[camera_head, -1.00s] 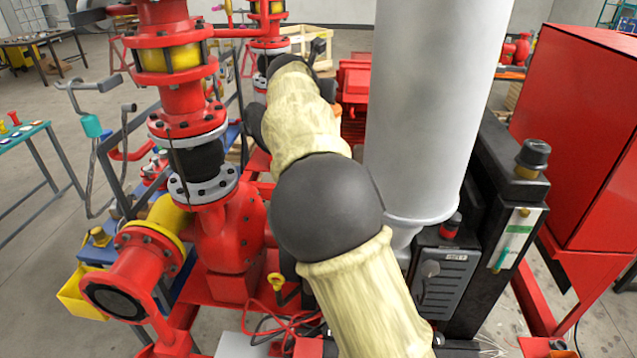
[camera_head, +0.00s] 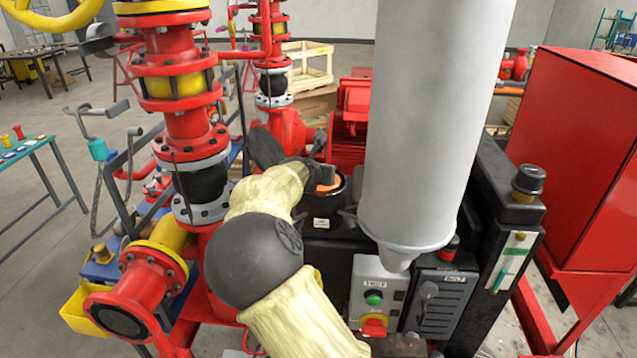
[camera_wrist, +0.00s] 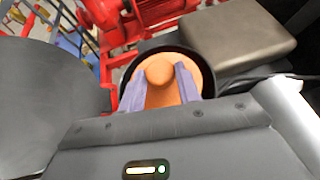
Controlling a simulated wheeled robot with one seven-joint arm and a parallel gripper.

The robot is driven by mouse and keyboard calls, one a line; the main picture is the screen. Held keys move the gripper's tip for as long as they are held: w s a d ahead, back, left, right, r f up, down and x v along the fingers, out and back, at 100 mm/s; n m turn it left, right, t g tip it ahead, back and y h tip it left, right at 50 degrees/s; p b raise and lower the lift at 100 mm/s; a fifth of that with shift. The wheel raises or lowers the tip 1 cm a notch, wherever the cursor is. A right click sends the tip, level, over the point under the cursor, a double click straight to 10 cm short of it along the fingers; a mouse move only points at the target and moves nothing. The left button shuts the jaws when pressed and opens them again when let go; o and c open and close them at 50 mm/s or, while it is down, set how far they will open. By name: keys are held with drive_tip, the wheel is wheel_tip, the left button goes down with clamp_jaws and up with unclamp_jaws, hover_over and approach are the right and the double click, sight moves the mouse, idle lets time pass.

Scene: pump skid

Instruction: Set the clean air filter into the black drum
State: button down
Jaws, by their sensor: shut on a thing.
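The clean air filter is orange with a round raised knob; in the wrist view the filter (camera_wrist: 203,68) lies within the black ring of the drum (camera_wrist: 214,82). My gripper (camera_wrist: 158,82) has its two purple fingers shut on the filter's knob. In the head view my gripper (camera_head: 322,176) is over the mouth of the black drum (camera_head: 322,210), and a bit of orange filter (camera_head: 327,187) shows at the rim. The filter's underside is hidden, so I cannot tell how deep it sits or whether it rests on anything.
A tall grey cylinder (camera_head: 430,130) stands close to the right of the drum. A control box with a green button (camera_head: 374,298) is in front. Red pipework (camera_head: 190,120) stands at the left, and a red cabinet (camera_head: 580,140) at the far right.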

drive_tip(key=shift+f+p, duration=0.85)
drive_tip(key=shift+f, duration=1.05)
drive_tip(key=c, duration=1)
unclamp_jaws()
drive_tip(key=shift+f, duration=0.1)
drive_tip(key=b+v, duration=0.4)
drive_tip(key=v, duration=0.8)
drive_tip(key=shift+b, duration=0.4)
